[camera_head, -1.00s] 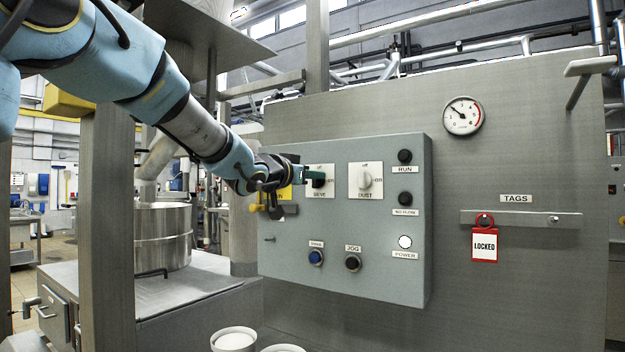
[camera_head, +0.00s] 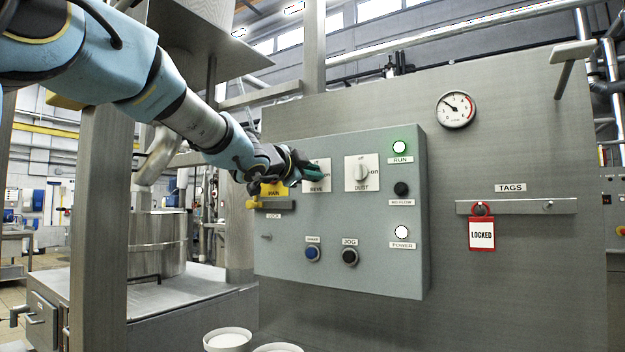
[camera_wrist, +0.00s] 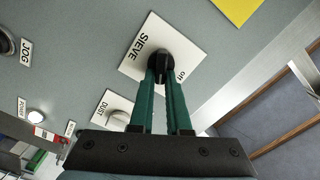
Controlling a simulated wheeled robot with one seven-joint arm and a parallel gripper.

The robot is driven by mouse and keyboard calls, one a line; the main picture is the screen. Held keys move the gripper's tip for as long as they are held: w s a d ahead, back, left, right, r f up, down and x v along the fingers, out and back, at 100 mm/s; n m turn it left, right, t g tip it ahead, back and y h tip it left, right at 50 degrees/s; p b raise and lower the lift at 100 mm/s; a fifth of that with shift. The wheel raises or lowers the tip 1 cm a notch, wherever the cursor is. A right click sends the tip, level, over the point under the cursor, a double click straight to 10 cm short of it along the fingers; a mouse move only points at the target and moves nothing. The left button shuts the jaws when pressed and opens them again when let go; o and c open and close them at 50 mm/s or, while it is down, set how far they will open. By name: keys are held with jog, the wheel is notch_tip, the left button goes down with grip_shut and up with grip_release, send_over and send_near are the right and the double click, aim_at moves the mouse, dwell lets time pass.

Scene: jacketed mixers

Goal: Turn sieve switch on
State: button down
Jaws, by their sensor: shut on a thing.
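The sieve switch is a black knob (camera_wrist: 160,66) on a white plate marked SIEVE (camera_wrist: 141,44). In the wrist view, the two green fingers of my gripper (camera_wrist: 160,78) are shut on the knob, one on each side. In the head view, the SIEVE plate (camera_head: 318,184) is partly covered by my gripper (camera_head: 312,171), which hides the knob.
The DUST switch (camera_head: 362,171) is close to the right of the sieve switch. The yellow MAIN switch plate (camera_head: 273,190) is close to the left. The POWER lamp (camera_head: 402,232) is lit white; the NO FLOW lamp (camera_head: 401,189) is dark. A red LOCKED tag (camera_head: 481,234) hangs further right.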

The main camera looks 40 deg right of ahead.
jog(key=m+b, duration=0.1)
jog(key=m, duration=0.1)
jog(key=m+b, duration=0.1)
jog(key=m, duration=0.2)
jog(key=shift+s+f+m+b, duration=0.1)
jog(key=shift+f+m+b, duration=0.2)
jog(key=shift+f+b, duration=0.1)
dwell(0.4)
jog(key=c, duration=0.9)
grip_release()
jog(key=b+v, duration=0.1)
jog(key=v, duration=0.9)
jog(key=shift+a, duration=0.35)
